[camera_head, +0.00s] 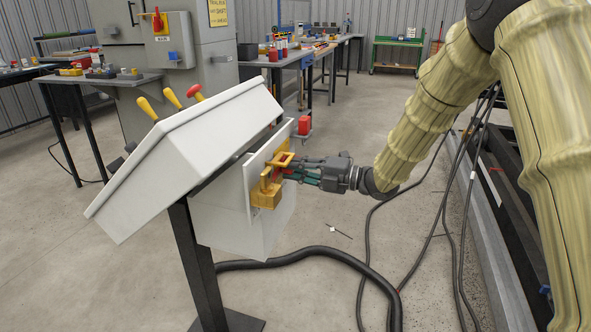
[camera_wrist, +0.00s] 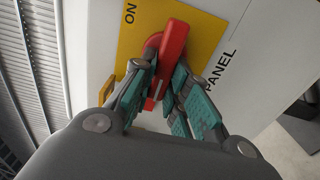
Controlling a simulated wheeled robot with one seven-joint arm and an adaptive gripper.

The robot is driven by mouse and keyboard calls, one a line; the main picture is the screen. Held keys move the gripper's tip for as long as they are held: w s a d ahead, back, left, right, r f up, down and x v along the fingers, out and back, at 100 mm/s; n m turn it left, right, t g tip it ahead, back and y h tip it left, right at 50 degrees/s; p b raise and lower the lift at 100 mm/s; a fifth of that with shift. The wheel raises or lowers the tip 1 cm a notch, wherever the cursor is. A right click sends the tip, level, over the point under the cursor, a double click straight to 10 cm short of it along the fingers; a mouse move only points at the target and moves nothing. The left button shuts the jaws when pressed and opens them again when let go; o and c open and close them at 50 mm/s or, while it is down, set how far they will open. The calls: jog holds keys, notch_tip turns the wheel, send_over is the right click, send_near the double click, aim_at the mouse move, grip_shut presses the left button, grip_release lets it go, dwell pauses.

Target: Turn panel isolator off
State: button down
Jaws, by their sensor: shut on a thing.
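The panel isolator is a red handle (camera_wrist: 174,42) on a yellow plate (camera_wrist: 138,42), fixed to the side of the white panel box. The plate reads ON near its top edge in the wrist view, and PANEL is lettered on the white face beside it. My gripper (camera_wrist: 160,88) is shut on the red handle, one teal-padded finger on either side. The handle is tilted in the wrist view. In the head view my gripper (camera_head: 290,171) reaches from the right to the yellow guard (camera_head: 265,193), which mostly hides the handle. The OFF mark is not visible.
The white console (camera_head: 190,150) stands on a dark post, with yellow and red levers on top. A grey cabinet (camera_head: 207,75) behind carries another red-handled switch. Black hoses (camera_head: 340,258) cross the floor below my arm. Dark framework lies at the right.

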jog(key=c, duration=1.4)
grip_release()
jog(key=v, duration=1.2)
